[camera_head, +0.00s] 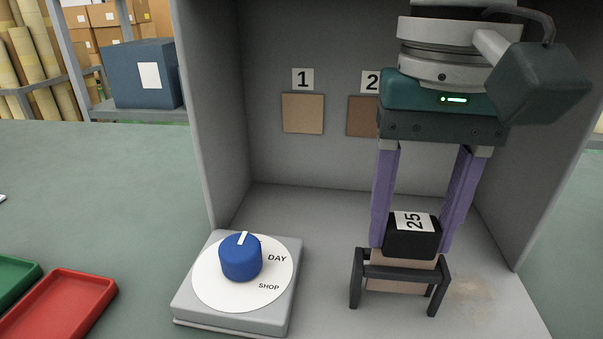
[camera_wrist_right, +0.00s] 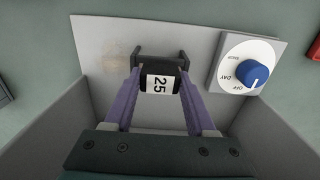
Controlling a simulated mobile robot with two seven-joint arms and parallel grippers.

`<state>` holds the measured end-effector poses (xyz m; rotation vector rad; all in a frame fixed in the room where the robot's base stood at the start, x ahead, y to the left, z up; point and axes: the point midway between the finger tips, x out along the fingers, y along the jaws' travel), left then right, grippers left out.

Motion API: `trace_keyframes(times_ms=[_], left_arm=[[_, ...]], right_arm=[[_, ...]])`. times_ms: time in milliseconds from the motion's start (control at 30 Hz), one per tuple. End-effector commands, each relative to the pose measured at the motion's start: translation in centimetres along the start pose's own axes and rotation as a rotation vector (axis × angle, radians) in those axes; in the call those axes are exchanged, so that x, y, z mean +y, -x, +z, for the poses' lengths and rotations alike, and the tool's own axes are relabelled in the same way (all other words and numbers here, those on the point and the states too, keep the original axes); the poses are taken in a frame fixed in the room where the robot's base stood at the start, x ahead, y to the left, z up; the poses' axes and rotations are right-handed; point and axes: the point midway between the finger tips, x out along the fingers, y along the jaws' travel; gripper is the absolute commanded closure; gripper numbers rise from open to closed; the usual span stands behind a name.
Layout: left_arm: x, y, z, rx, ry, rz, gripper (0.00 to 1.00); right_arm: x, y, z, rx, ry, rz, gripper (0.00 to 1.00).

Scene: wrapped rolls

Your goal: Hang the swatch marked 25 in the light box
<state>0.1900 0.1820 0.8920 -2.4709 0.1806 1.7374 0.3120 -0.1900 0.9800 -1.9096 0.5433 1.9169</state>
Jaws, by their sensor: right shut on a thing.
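The swatch marked 25 (camera_head: 411,237) has a black top block with a white label and a tan lower part. It stands upright at a small black rack (camera_head: 443,278) on the light box floor, its tan part between the rack's bars. My right gripper (camera_head: 412,240) reaches down from above with its purple fingers shut on the black block. The swatch also shows in the right wrist view (camera_wrist_right: 160,84). The grey light box (camera_head: 330,170) is open to the front. My left gripper is not in view.
Tan swatch 1 (camera_head: 303,113) and a browner one labelled 2 (camera_head: 362,116), partly hidden, hang on the back wall. A dial base with a blue knob (camera_head: 240,257) stands at the front left, near the DAY mark. Red (camera_head: 62,304) and green (camera_head: 14,278) trays lie left.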

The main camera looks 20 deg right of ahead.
Motion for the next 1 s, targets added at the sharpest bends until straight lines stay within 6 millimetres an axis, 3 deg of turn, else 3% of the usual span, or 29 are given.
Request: trace_keyframes(times_ms=[200, 233, 500, 833, 1000], left_arm=[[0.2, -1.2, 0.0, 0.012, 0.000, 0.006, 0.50], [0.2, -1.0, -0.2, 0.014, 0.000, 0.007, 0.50], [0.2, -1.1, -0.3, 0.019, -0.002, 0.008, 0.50], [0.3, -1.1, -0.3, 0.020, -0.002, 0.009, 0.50], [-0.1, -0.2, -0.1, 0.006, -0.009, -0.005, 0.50]], right_arm=[[0.0, -1.5, 0.1, -0.004, 0.002, 0.000, 1.00], [0.0, -1.2, 0.1, -0.005, 0.002, 0.000, 0.41], [0.0, -1.4, 0.1, -0.003, 0.001, 0.001, 0.10], [0.0, -1.3, 0.1, -0.002, 0.000, 0.000, 0.09], [-0.3, 0.3, 0.2, -0.004, -0.002, -0.002, 0.09]])
